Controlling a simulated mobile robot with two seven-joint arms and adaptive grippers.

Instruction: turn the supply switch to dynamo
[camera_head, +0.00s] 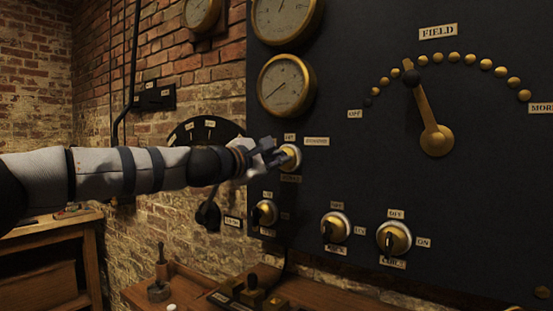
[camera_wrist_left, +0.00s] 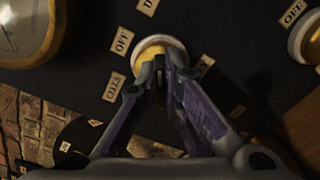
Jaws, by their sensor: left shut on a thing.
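The supply switch (camera_head: 291,158) is a brass knob with a pale rim on the dark panel. An OFF label (camera_head: 290,137) is above it and a DYNAMO label (camera_head: 316,141) is to its upper right. My left gripper (camera_head: 276,157) reaches it from the left and is shut at the knob. In the left wrist view the two fingers (camera_wrist_left: 164,80) close over the switch (camera_wrist_left: 155,47), with a CELLS label (camera_wrist_left: 113,87) beside them. The switch handle is hidden by the fingers, so its pointing direction cannot be told. My right gripper is out of view.
Three similar brass switches (camera_head: 264,213) (camera_head: 335,227) (camera_head: 394,238) sit lower on the panel. A gauge (camera_head: 287,85) is above, and the field dial's arm (camera_head: 431,120) is at right. A wooden bench (camera_head: 190,285) with small items stands below.

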